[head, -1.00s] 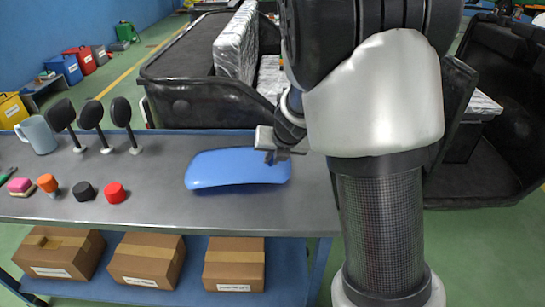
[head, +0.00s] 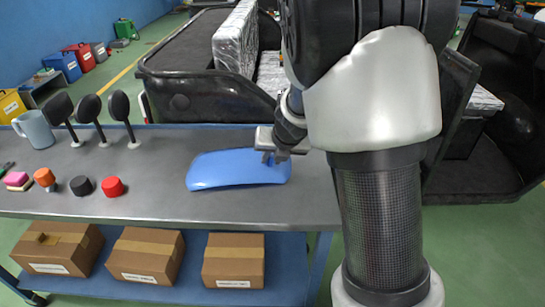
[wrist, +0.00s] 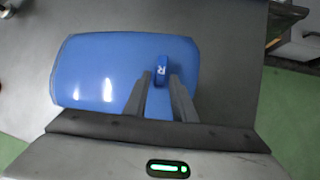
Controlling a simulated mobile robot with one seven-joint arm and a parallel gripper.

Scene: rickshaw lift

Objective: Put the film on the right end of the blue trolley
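A glossy blue curved sheet, which I take to be the film (head: 236,169), lies on the grey top of the blue trolley (head: 160,208), right of its middle. In the wrist view the film (wrist: 100,80) has rounded corners, a thin clear edge and a raised blue tab (wrist: 162,70) marked R. My gripper (head: 277,157) is over the film's right part. In the wrist view my gripper (wrist: 160,80) has its two fingers apart, pointing at the tab, with blue showing between them. I cannot tell whether the fingertips reach beside the tab or touch the film.
A mug (head: 38,129), several black mirrors on stalks, an orange knob (head: 45,178), a black knob (head: 81,185) and a red knob (head: 112,186) stand at the trolley's left. Cardboard boxes sit on the lower shelf (head: 285,270). A black vehicle body (head: 200,102) is behind. The trolley top's right end is bare.

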